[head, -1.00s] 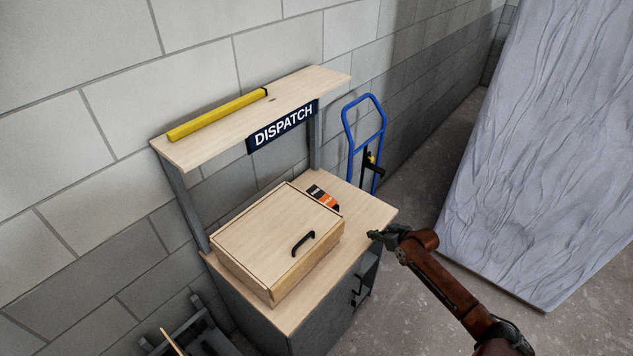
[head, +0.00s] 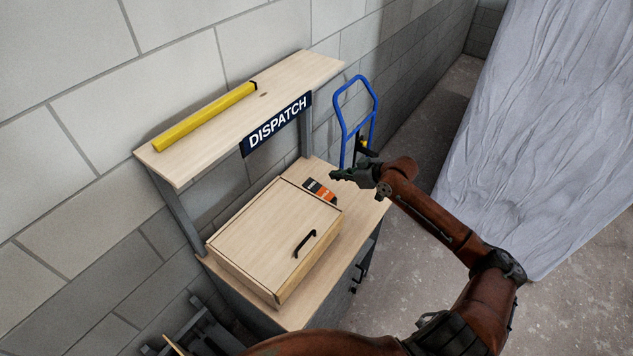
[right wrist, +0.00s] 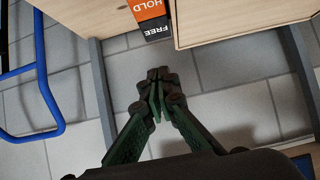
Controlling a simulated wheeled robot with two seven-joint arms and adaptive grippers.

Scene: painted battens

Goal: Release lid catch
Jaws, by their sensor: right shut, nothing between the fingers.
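A light wooden box with a flat lid (head: 270,232) and a black bar handle (head: 305,244) sits on the bench (head: 372,212). The lid looks closed. Behind the box's right side is a small orange and black plate (head: 320,191). In the right wrist view the plate (right wrist: 149,14) reads HOLD on orange and FREE on black. My right gripper (head: 335,175) is shut and empty, just above and right of the plate in the head view. In the right wrist view its fingertips (right wrist: 157,76) are together below the FREE end, apart from it. My left gripper is not in view.
An overhead shelf (head: 297,79) with a yellow batten (head: 205,117) and a DISPATCH sign (head: 276,124) stands over the bench on grey posts. A blue hand truck (head: 357,112) stands behind the bench's right end, near my right gripper. A block wall is behind.

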